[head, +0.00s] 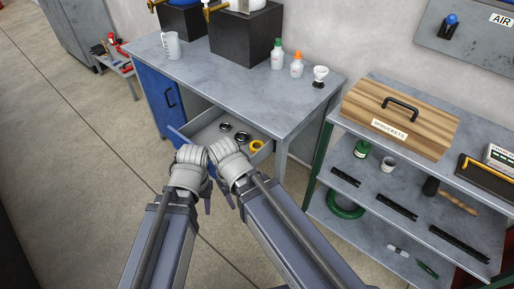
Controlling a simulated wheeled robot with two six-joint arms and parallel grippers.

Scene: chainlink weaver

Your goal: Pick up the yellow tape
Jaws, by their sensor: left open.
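The yellow tape (257,146) is a small yellow ring lying in the open drawer (212,129) of the grey workbench, at the drawer's right end. My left gripper (207,194) is in front of and below the drawer, left of the tape and apart from it. It is open and I see nothing held in it. My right gripper (230,197) is close beside the left one, mostly hidden behind its own wrist, so its jaw state is unclear. The wrists cover part of the drawer's front.
Dark round items (242,137) lie in the drawer left of the tape. The blue cabinet door (160,97) is on the left. A mug (171,46) and bottles (296,65) stand on the workbench (222,82). A shelf with a wooden box (398,119) stands right. The floor at left is clear.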

